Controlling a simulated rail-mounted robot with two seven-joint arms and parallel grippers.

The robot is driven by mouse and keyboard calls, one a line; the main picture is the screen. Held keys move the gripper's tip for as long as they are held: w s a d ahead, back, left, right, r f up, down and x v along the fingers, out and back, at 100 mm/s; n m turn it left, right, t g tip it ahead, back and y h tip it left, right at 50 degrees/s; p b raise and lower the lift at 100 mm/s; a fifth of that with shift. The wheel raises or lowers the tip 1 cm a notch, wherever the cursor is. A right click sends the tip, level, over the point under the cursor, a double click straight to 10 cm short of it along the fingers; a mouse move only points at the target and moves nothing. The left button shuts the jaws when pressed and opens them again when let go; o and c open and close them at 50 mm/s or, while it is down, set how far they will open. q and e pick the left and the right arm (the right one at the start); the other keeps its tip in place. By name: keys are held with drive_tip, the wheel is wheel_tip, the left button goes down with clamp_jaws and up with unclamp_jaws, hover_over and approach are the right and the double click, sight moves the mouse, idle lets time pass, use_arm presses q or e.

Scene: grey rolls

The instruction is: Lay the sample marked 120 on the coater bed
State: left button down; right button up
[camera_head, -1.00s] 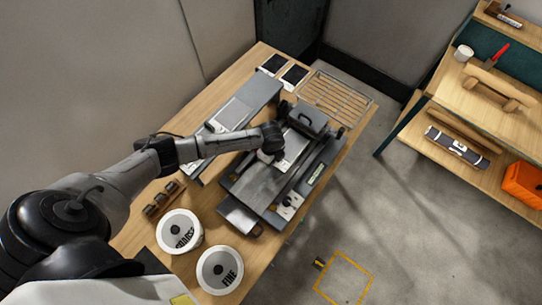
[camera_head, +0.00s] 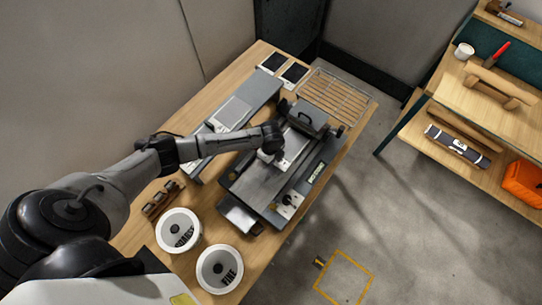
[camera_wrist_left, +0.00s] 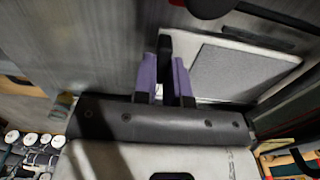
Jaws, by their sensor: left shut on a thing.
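The coater (camera_head: 265,185) is the grey machine near the table's right edge, with its flat bed along the middle. My left gripper (camera_head: 272,150) is low over the bed, its fingers mostly hidden by the wrist. A white sample card (camera_head: 291,150) with a grey patch shows beside it, over the bed. In the left wrist view, my purple-tipped left gripper (camera_wrist_left: 164,80) is shut at the edge of this card (camera_wrist_left: 240,72). The exact grip, any card marking and whether the card touches the bed cannot be made out. My right gripper is not in view.
A long grey stand (camera_head: 245,103) bears another pale card (camera_head: 229,114). Two black-patched cards (camera_head: 272,63) lie at the far end beside a wire rack (camera_head: 337,98). Tubs marked COARSE (camera_head: 179,231) and FINE (camera_head: 220,269) and a wooden block (camera_head: 160,201) stand nearer me.

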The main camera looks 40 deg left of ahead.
use_arm(q)
drive_tip(key=shift+f, duration=0.25)
drive_tip(key=c, duration=1.1)
unclamp_jaws()
wheel_tip(320, 180, up, 14)
drive_tip(key=shift+p, duration=0.4)
drive_tip(key=shift+f, duration=0.1)
